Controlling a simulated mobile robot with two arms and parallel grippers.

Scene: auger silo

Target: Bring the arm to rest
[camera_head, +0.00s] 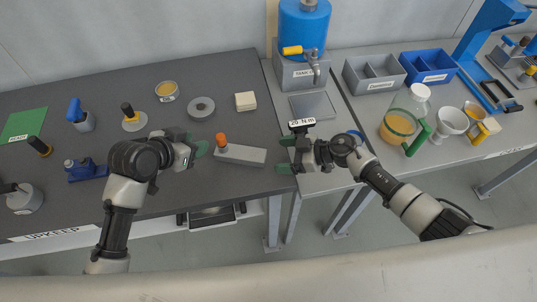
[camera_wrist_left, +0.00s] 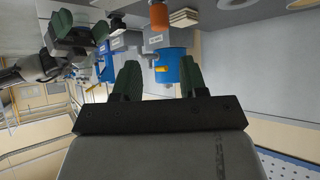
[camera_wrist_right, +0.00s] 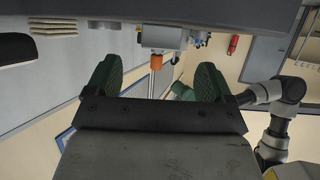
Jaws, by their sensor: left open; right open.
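My left gripper (camera_head: 197,143) is over the dark bench, pointing right, open and empty. Its two green fingers stand apart in the left wrist view (camera_wrist_left: 160,82), with nothing between them up close. My right gripper (camera_head: 284,155) is near the bench's right end, pointing left, open and empty. Its green fingers are also wide apart in the right wrist view (camera_wrist_right: 157,80). A grey block with an orange knob (camera_head: 240,154) lies on the bench between the two grippers, and neither is closed on it.
The dark bench (camera_head: 75,110) holds a blue-handled tool (camera_head: 80,115), a grey ring (camera_head: 201,107) and a pale block stack (camera_head: 246,101). A blue tank (camera_head: 304,25) stands behind. The right bench holds a jug of yellow contents (camera_head: 398,124), a white funnel (camera_head: 451,121) and bins (camera_head: 374,75).

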